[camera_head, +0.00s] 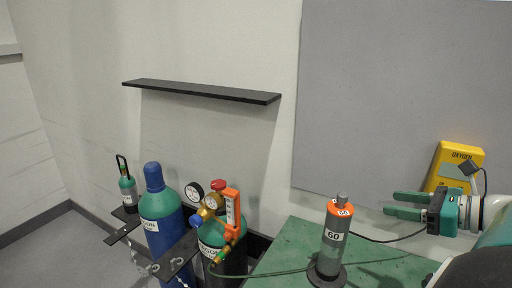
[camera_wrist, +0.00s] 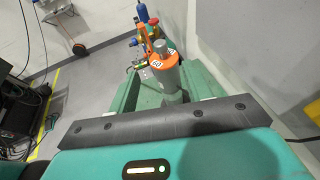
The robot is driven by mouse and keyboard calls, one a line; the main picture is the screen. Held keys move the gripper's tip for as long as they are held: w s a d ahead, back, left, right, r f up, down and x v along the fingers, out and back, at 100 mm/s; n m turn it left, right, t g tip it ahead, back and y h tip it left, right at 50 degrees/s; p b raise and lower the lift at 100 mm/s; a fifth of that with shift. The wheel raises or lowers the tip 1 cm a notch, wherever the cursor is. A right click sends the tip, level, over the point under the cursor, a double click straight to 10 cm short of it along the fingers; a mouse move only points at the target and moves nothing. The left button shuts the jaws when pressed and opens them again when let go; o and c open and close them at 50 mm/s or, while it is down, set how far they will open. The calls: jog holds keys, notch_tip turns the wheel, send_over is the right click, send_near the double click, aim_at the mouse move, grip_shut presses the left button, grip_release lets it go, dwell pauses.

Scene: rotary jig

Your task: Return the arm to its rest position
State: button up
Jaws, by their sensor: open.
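My gripper (camera_head: 390,204) is at the right of the head view, above the green table (camera_head: 284,262). Its two green fingers point left and stand apart, with nothing seen between them. A grey cylinder (camera_head: 331,257) with an orange top collar marked 60 stands upright on a dark round base, left of my gripper and apart from it. The cylinder also shows in the wrist view (camera_wrist: 167,73), beyond the dark bar of my wrist. My own arm hides part of the table at the lower right.
Blue-green gas cylinders (camera_head: 162,215) with gauges and an orange flowmeter (camera_head: 232,213) stand to the left. A thin hose crosses the table. A black shelf (camera_head: 200,91) is on the wall.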

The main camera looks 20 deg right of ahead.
jog(key=w+a+f+n+g+h, duration=0.1)
jog(key=a+f+n+g+h, duration=0.2)
jog(key=a+n, duration=1.2)
jog(key=a+f+n+g+h, duration=0.2)
jog(key=a+f+n+g, duration=0.2)
jog(key=a+n, duration=1.2)
notch_tip(320, 180, down, 3)
jog(key=shift+w+a+f+g+h, duration=0.2)
jog(key=shift+w+a+g+h, duration=0.2)
jog(key=shift+a, duration=0.1)
